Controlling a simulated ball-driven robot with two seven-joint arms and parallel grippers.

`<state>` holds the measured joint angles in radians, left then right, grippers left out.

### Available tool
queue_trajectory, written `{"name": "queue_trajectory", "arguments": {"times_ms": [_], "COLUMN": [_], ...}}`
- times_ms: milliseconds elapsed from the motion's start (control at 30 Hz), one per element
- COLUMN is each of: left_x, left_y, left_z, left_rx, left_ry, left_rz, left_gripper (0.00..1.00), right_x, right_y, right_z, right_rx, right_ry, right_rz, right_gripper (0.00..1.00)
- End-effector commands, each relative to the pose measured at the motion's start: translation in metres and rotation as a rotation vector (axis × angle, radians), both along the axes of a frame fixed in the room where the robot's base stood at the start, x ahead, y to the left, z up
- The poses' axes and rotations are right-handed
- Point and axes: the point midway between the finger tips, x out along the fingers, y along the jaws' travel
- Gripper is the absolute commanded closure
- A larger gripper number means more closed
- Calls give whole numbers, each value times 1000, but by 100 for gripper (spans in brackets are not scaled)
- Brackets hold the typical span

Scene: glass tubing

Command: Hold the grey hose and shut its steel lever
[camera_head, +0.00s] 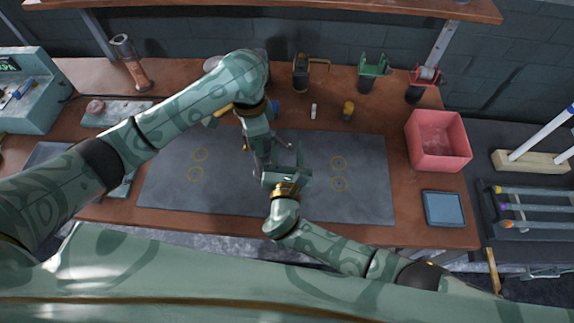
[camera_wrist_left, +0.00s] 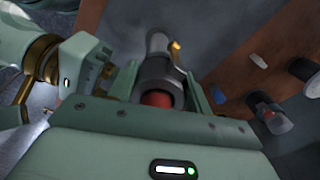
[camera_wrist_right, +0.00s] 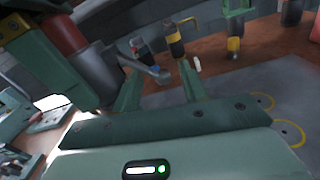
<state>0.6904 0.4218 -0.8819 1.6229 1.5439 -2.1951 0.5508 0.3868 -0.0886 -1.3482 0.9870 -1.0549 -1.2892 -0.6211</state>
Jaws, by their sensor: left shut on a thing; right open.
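The grey hose (camera_wrist_left: 152,74) is between the fingers of my left gripper (camera_wrist_left: 162,86), which is shut on it; a red part shows there. The right wrist view shows the hose's dark grey body (camera_wrist_right: 92,68) and red band (camera_wrist_right: 66,34) at left. The steel lever (camera_wrist_right: 148,70) sticks out from the hose to the right and ends in a rounded tip. My right gripper (camera_head: 284,164) is open just in front of the hose. In the right wrist view the lever's tip appears between its fingers; I cannot tell whether they touch.
A dark mat (camera_head: 350,205) with several yellow rings lies under the grippers. A pink bin (camera_head: 438,142) and blue tray (camera_head: 443,208) stand at right. Small holders, including a yellow-black one (camera_head: 301,72), stand along the back. The mat's right half is clear.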

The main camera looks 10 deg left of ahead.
Motion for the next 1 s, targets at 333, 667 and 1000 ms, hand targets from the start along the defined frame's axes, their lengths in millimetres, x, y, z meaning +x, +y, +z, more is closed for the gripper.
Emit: {"name": "queue_trajectory", "arguments": {"times_ms": [333, 667, 1000], "left_x": [-1, -1, 0], "left_y": [-1, -1, -1], "left_z": [-1, 0, 0], "left_rx": [-2, -3, -4], "left_ry": [2, 2, 1], "left_rz": [0, 0, 0], "left_gripper": [85, 85, 85], "right_x": [-77, -95, -76], "right_y": [-11, -13, -26], "right_z": [-1, 1, -4], "right_rx": [1, 0, 47], "right_ry": [2, -2, 55], "right_rz": [0, 0, -51], "right_gripper": [57, 57, 67]}}
